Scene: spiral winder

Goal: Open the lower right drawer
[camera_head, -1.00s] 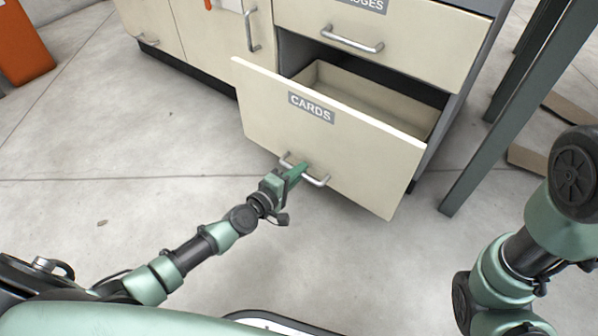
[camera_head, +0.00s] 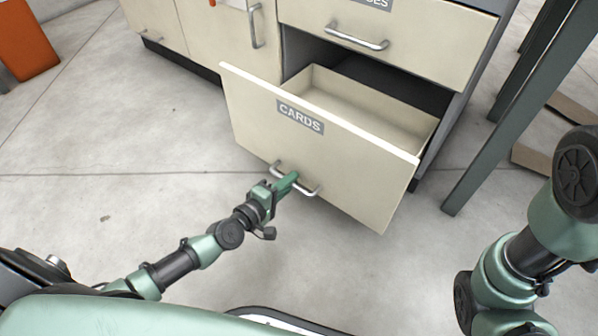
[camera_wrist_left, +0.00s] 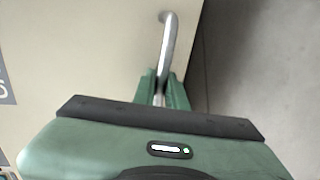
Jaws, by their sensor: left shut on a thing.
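The lower right drawer (camera_head: 330,155) is cream, labelled CARDS, and stands partly pulled out of the cabinet. Its inside looks empty where I can see it. My left gripper (camera_head: 288,183) is shut on the silver bar handle (camera_head: 309,190) of this drawer, near the middle of the bar. In the left wrist view the green fingers (camera_wrist_left: 160,92) sit on both sides of the handle (camera_wrist_left: 168,45). My right arm shows at the right edge, but its gripper is out of view.
The drawer above (camera_head: 400,40) is closed, with its own bar handle. Cabinet doors (camera_head: 215,40) stand to the left. A dark metal leg (camera_head: 500,140) rises right of the cabinet. An orange object (camera_head: 25,40) is far left. The floor before the drawer is clear.

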